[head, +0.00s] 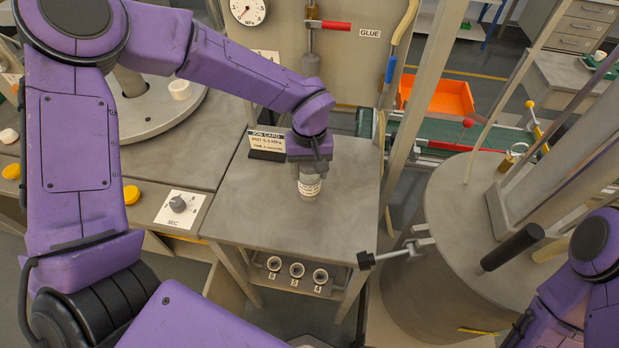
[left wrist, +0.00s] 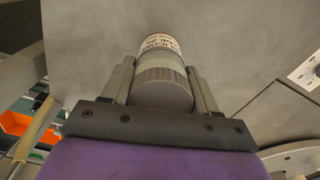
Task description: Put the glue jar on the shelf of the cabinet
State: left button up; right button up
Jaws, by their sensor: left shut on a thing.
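The glue jar (head: 309,187) is a small pale jar with a printed label and a grey lid. My right gripper does not show; only part of my right arm is at the lower right. I cannot make out the cabinet shelf.
A job card (head: 267,143) stands on the table behind the jar. A panel with a gauge (head: 249,10), a red-handled valve and a GLUE label (head: 369,33) rises at the back. A large grey drum (head: 450,230) stands to the right. The table's front left is clear.

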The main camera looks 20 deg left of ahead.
pick_arm(q)
jog(key=shift+w, duration=0.1)
jog(key=shift+r, duration=0.1)
jog(key=shift+s, duration=0.2)
jog(key=o, duration=1.4)
jog(key=shift+w+f, duration=0.1)
jog(key=shift+f, duration=0.1)
jog(key=shift+c, duration=0.2)
